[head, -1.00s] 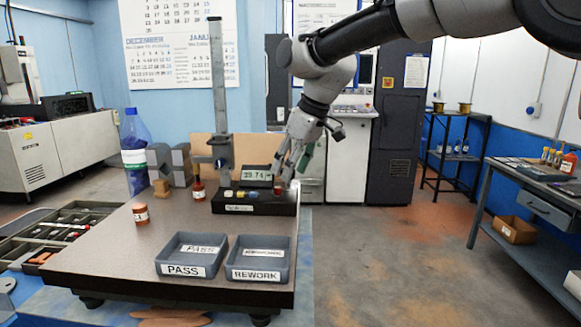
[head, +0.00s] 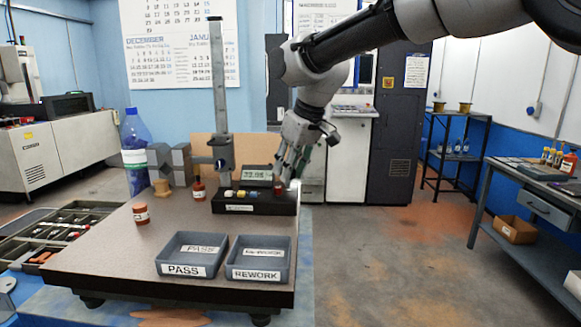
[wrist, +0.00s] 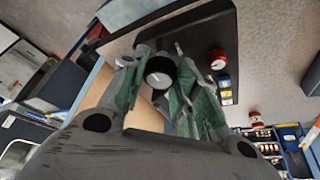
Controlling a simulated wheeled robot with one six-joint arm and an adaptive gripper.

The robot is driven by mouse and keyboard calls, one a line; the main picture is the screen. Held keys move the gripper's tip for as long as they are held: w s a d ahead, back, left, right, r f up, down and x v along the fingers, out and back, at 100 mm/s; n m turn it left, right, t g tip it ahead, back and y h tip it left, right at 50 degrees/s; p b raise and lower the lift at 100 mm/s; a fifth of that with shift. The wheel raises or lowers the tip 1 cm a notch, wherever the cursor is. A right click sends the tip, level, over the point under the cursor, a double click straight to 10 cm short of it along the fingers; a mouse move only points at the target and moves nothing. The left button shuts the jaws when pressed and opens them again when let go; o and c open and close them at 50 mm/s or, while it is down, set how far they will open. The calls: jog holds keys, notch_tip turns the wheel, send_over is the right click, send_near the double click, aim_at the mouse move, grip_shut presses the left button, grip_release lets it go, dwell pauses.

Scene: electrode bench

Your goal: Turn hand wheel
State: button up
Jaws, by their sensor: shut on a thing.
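The hand wheel (wrist: 160,73) is a round dark knob with a pale face and a pointer mark. It sits on the black control base (head: 228,207) of the height gauge. My gripper (wrist: 163,85) is shut on the wheel, with its green-lined fingers on either side of it. In the head view my gripper (head: 288,170) is at the base's right end, and I cannot make out the wheel there. The digital display (head: 257,172) behind the base shows digits too small to read surely.
The gauge column (head: 217,90) rises left of my arm. The PASS tray (head: 183,271) and REWORK tray (head: 259,273) are at the front of the granite plate (head: 110,255). Small red-brown containers (head: 141,213) and a blue bottle (head: 135,150) stand to the left.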

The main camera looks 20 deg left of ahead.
jog(key=shift+m+t, duration=0.4)
jog(key=shift+m, duration=0.7)
jog(key=o, duration=1)
jog(key=v, duration=1.2)
jog(key=shift+a, duration=0.2)
jog(key=shift+r, duration=0.15)
